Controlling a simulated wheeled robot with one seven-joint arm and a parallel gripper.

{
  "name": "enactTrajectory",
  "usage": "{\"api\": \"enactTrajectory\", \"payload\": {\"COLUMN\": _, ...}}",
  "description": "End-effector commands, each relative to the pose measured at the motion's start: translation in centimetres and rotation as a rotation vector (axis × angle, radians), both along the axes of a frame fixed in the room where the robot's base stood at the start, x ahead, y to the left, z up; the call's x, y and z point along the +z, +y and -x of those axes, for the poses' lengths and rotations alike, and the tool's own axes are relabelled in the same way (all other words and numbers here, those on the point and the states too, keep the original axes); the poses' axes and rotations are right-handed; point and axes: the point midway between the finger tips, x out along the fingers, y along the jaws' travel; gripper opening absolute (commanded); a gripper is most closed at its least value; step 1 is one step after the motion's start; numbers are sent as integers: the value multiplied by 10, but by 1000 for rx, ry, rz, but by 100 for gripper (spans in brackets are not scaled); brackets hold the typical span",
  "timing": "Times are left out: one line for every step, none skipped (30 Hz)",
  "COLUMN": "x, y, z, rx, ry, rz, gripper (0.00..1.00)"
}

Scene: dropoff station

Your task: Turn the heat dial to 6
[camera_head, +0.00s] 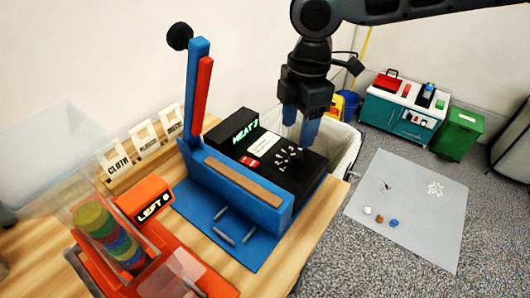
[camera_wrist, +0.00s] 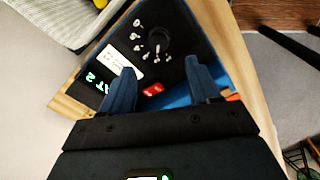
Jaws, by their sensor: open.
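The black heat dial (camera_wrist: 159,40) sits on the black top of the press unit, ringed by white number marks. It also shows in the head view (camera_head: 286,158), partly hidden by my gripper. The green display (camera_head: 245,130) appears to read HEAT 2, and its "2" shows in the wrist view (camera_wrist: 94,80). My gripper (camera_head: 301,140) points down over the panel by the dial. In the wrist view my gripper's (camera_wrist: 160,66) two blue fingers are apart and nothing is between them. The dial lies beyond the fingertips there, and I see no contact.
A red rocker switch (camera_head: 249,161) and a white label (camera_head: 263,143) lie beside the dial. The blue press frame (camera_head: 235,190) with its upright lever (camera_head: 196,95) stands to the left. A white-lined bin (camera_head: 345,150) is behind. The orange LEFT counter unit (camera_head: 147,199) is front left.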

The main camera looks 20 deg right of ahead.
Motion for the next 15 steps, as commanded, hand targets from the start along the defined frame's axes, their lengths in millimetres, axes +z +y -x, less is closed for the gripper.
{"api": "enactTrajectory", "payload": {"x": 2, "y": -11, "z": -1, "rx": -9, "ry": 3, "rz": 24, "gripper": 61}}
{"api": "enactTrajectory", "payload": {"x": 2, "y": -14, "z": -1, "rx": -12, "ry": 7, "rz": 33, "gripper": 61}}
{"api": "enactTrajectory", "payload": {"x": 2, "y": -18, "z": -1, "rx": -15, "ry": 9, "rz": 39, "gripper": 61}}
{"api": "enactTrajectory", "payload": {"x": 2, "y": -19, "z": -1, "rx": -16, "ry": 11, "rz": 42, "gripper": 61}}
{"api": "enactTrajectory", "payload": {"x": 0, "y": -20, "z": -1, "rx": -17, "ry": 11, "rz": 44, "gripper": 61}}
{"api": "enactTrajectory", "payload": {"x": -3, "y": -20, "z": -1, "rx": -17, "ry": 13, "rz": 46, "gripper": 61}}
{"api": "enactTrajectory", "payload": {"x": -6, "y": -20, "z": 0, "rx": -17, "ry": 13, "rz": 45, "gripper": 61}}
{"api": "enactTrajectory", "payload": {"x": -9, "y": -19, "z": -1, "rx": -16, "ry": 12, "rz": 44, "gripper": 61}}
{"api": "enactTrajectory", "payload": {"x": -15, "y": -19, "z": 0, "rx": -16, "ry": 13, "rz": 45, "gripper": 61}}
{"api": "enactTrajectory", "payload": {"x": -20, "y": -19, "z": 0, "rx": -16, "ry": 13, "rz": 44, "gripper": 61}}
{"api": "enactTrajectory", "payload": {"x": -24, "y": -19, "z": 0, "rx": -15, "ry": 12, "rz": 44, "gripper": 61}}
{"api": "enactTrajectory", "payload": {"x": -31, "y": -19, "z": 0, "rx": -16, "ry": 13, "rz": 44, "gripper": 61}}
{"api": "enactTrajectory", "payload": {"x": -35, "y": -18, "z": -1, "rx": -16, "ry": 13, "rz": 43, "gripper": 61}}
{"api": "enactTrajectory", "payload": {"x": -40, "y": -19, "z": 0, "rx": -16, "ry": 12, "rz": 44, "gripper": 61}}
{"api": "enactTrajectory", "payload": {"x": -46, "y": -19, "z": -1, "rx": -16, "ry": 12, "rz": 42, "gripper": 61}}
